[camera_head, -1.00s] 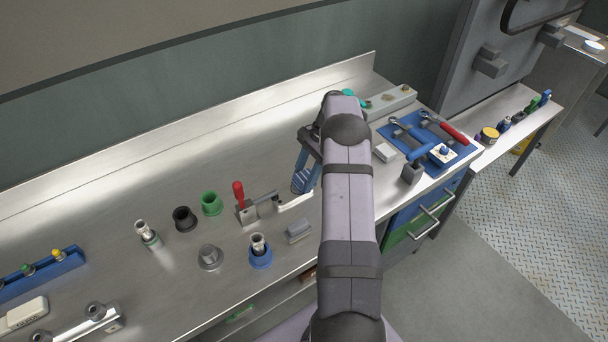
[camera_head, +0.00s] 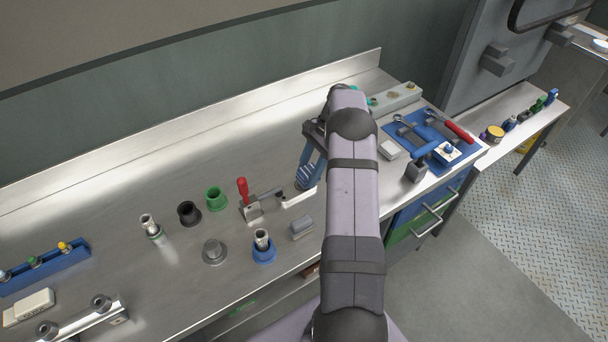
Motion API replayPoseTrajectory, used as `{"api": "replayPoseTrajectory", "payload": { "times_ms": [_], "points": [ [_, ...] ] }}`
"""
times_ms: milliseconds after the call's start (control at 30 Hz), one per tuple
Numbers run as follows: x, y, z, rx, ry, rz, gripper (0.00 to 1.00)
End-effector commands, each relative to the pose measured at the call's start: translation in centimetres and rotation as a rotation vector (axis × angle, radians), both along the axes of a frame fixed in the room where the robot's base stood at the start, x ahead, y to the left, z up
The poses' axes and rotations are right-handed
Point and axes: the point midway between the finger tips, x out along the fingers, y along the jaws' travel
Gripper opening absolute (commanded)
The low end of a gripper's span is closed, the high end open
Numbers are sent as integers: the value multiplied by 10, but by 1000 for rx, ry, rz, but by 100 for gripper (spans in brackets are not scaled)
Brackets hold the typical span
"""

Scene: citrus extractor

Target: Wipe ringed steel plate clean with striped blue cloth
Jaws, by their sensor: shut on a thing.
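My gripper (camera_head: 308,172) points down over the steel bench, left of my arm. It is shut on the striped blue cloth (camera_head: 305,178), which shows as a small blue and white striped patch between the fingers. Whether the cloth touches the surface below is hard to tell. A pale flat piece (camera_head: 298,197) lies just below the cloth, beside the red-handled clamp. I cannot make out the ringed steel plate for certain; my arm hides part of the bench.
A red-handled toggle clamp (camera_head: 246,200) stands left of my gripper. A blue tool mat (camera_head: 455,165) lies right of my arm. The back of the bench is clear at left.

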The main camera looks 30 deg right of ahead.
Motion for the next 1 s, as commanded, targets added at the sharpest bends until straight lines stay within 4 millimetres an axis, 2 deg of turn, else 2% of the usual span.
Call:
{"api": "replayPoseTrajectory", "payload": {
  "times_ms": [33,600,1000],
  "points": [
    [1,-1,15,-3,-4,0,18],
    [1,-1,65,-4,-4,0,18],
    [1,-1,69,-3,-4,0,18]
  ]
}}
